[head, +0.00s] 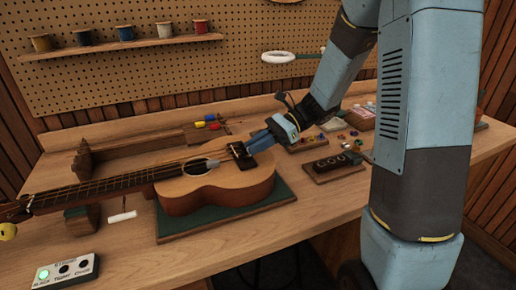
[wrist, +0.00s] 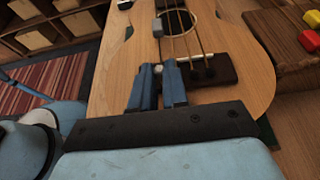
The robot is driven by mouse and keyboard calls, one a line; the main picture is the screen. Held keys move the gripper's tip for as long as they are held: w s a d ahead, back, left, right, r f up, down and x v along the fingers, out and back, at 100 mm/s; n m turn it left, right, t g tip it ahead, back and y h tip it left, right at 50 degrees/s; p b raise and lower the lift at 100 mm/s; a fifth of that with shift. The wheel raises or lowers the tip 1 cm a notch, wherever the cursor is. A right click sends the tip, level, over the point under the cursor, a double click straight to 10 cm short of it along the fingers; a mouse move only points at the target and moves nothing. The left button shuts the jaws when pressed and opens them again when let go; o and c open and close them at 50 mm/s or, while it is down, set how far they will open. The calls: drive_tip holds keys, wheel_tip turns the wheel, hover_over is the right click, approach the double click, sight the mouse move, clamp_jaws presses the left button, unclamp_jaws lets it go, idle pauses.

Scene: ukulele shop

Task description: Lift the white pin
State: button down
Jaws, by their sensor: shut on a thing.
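The ukulele (head: 215,188) lies face up on a green mat (head: 270,208) on the bench, with its neck to the left. Its dark bridge (wrist: 222,72) and soundhole show in the wrist view, with strings running to dark pins on the bridge. My gripper (wrist: 158,76) is over the bridge end; in the head view it also shows at the bridge (head: 249,147). Its blue fingers are shut on the white pin (wrist: 158,69), whose small pale head shows between the fingertips. The pin's shaft is hidden, so I cannot tell whether it is still in the bridge.
A grey block (head: 203,165) sits by the soundhole. A dark holder (head: 334,166) with round sockets lies to the right. A white-labelled switch box (head: 68,271) with a lit green button is at front left. Red and yellow handled tools (head: 208,122) lie behind.

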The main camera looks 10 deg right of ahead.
drive_tip(key=shift+w+r, duration=0.1)
drive_tip(key=shift+r, duration=0.35)
drive_tip(key=c, duration=1.1)
unclamp_jaws()
drive_tip(key=v, duration=1.3)
drive_tip(key=shift+d, duration=0.35)
drive_tip(key=shift+r, duration=0.1)
